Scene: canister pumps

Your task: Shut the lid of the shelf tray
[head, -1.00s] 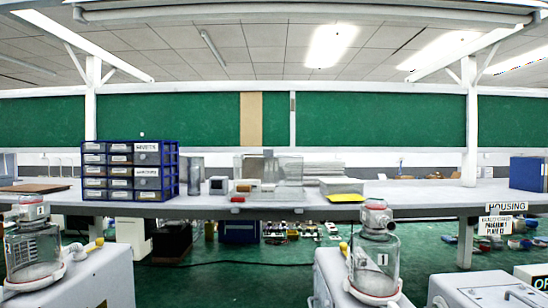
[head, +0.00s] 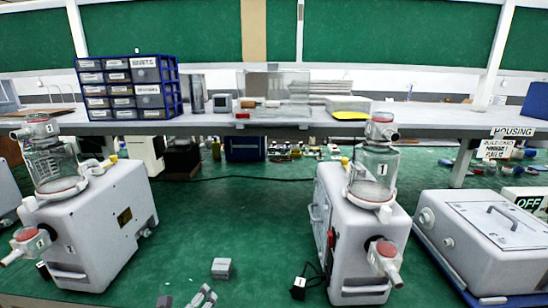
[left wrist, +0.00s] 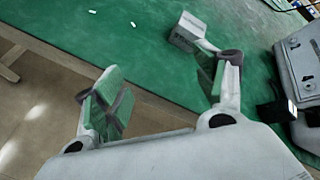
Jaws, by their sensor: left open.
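A shallow tray (head: 270,113) sits on the long grey shelf at the back, in the middle of the head view. A clear panel, which looks like its lid (head: 294,84), stands upright behind it, so the tray looks open. Small items appear to lie in the tray. My left gripper (head: 184,298) shows only its fingertips at the bottom edge of the head view, far in front of and below the shelf. In the left wrist view the left gripper (left wrist: 160,84) is open, with nothing between its green-padded fingers. My right gripper is not in view.
A blue drawer rack (head: 127,88) and a grey cylinder (head: 195,94) stand left of the tray; a yellow item (head: 350,115) lies right. Pump machines (head: 98,222) (head: 345,250) stand in front. A grey block (head: 222,268) is near the left gripper.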

